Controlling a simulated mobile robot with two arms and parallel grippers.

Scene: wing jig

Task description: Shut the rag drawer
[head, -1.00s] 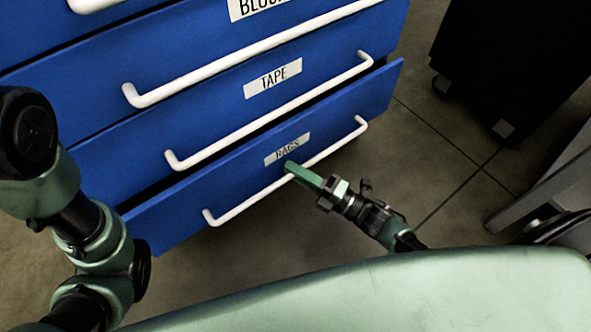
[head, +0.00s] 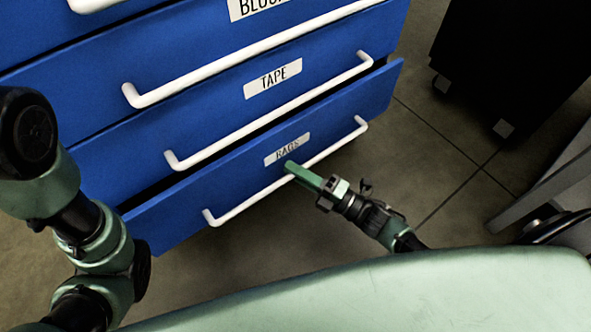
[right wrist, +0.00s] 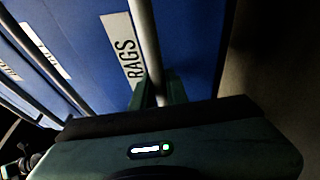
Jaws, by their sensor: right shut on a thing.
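The rag drawer (head: 225,190) is the lowest blue drawer in the head view, labelled RAGS, and it stands out a little, with a dark gap above its front. Its white bar handle (head: 250,199) runs across the front. My right gripper (head: 292,170) is shut on the handle near its middle, just below the label. In the right wrist view the handle (right wrist: 146,45) passes between the fingers beside the RAGS label (right wrist: 122,50). My left arm shows at the left of the head view, but its gripper is out of view.
The TAPE drawer (head: 215,115) and others above look shut. A black wheeled cabinet (head: 510,60) stands at the upper right. A grey piece of furniture (head: 550,180) is at the right edge. Tiled floor (head: 440,160) between them is clear.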

